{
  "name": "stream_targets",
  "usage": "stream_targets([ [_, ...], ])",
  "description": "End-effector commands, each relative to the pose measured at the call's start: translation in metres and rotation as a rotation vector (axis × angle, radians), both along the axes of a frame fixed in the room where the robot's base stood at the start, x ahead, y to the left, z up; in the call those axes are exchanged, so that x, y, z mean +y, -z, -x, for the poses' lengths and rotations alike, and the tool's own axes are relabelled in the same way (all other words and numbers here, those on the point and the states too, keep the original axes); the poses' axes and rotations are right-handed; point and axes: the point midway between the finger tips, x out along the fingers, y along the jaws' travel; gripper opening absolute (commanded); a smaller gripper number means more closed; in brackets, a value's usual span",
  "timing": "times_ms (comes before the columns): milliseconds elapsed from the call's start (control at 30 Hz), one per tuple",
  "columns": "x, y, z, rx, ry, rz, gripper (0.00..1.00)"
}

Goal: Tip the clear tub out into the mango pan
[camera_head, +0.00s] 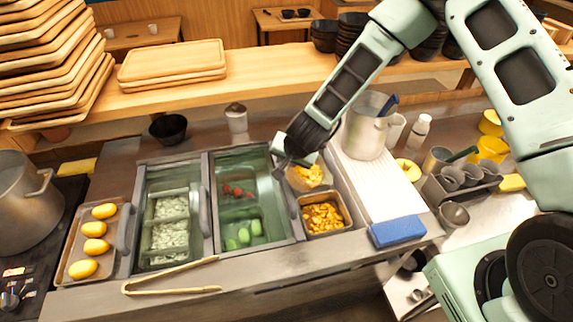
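The mango pan (348,222), a metal pan holding orange-yellow pieces, sits in the counter to the right of the green-lidded wells. The clear tub (309,184) shows just behind and above it, tilted, with yellow pieces inside. My gripper (295,161) is at the tub's upper left edge and looks shut on it. The gripper's dark body hides part of the tub's far side, and the fingertips are small and partly hidden. I cannot tell whether any pieces are falling.
Left of the pan are wells with red and green toppings (243,233) and white diced topping (168,237). Tongs (170,278) lie in front. A white board (383,188), blue sponge (397,231) and tall metal pot (364,135) stand to the right.

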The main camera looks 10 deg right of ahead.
Motion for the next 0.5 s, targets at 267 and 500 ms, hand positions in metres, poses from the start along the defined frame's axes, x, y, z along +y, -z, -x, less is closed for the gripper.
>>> stream_targets([
  [267, -0.0020, -0.0024, 0.0003, -0.023, 0.000, -0.044, 0.00],
  [500, -0.0038, -0.0043, 0.0017, -0.039, 0.001, -0.081, 0.00],
])
